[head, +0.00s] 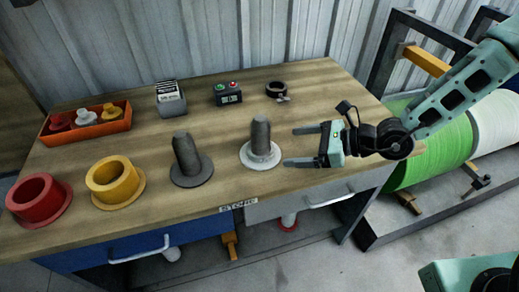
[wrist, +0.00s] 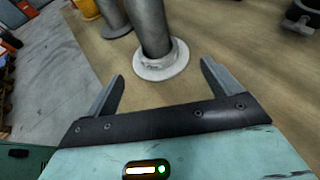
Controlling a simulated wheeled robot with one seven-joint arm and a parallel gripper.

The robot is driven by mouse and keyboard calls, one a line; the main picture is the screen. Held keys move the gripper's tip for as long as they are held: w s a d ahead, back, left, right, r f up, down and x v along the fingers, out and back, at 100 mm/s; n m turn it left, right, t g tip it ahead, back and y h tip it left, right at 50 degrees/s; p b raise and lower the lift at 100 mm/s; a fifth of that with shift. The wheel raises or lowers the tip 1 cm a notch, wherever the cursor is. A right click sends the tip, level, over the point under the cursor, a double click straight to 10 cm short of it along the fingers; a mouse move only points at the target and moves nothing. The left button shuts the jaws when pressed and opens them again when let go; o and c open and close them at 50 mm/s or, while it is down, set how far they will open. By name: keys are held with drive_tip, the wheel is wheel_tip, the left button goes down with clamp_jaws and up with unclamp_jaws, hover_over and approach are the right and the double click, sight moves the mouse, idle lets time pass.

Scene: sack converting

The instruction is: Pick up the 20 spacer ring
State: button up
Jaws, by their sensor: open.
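A pale grey-white ring (head: 260,158) sits low around a dark upright post (head: 261,132) on the bench. It also shows in the wrist view (wrist: 161,69), with small markings too blurred to read; I cannot confirm it is the 20 spacer ring. My gripper (head: 304,145) is open and empty, to the right of this post in the head view, with its fingers pointing toward it. In the wrist view the ring and post stand beyond and between the two fingertips (wrist: 160,73), apart from them. The back of the ring is hidden by the post.
A second post (head: 186,152) on a dark base stands to the left. Yellow (head: 114,180) and red (head: 38,198) flanged sleeves lie further left. An orange tray (head: 87,126), a card box (head: 171,99), a button box (head: 228,94) and a dark clamp collar (head: 275,89) stand behind.

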drive_tip(key=x, duration=0.8)
drive_tip(key=shift+s+a+p, duration=0.15)
drive_tip(key=shift+p, duration=0.15)
drive_tip(key=c, duration=1.3)
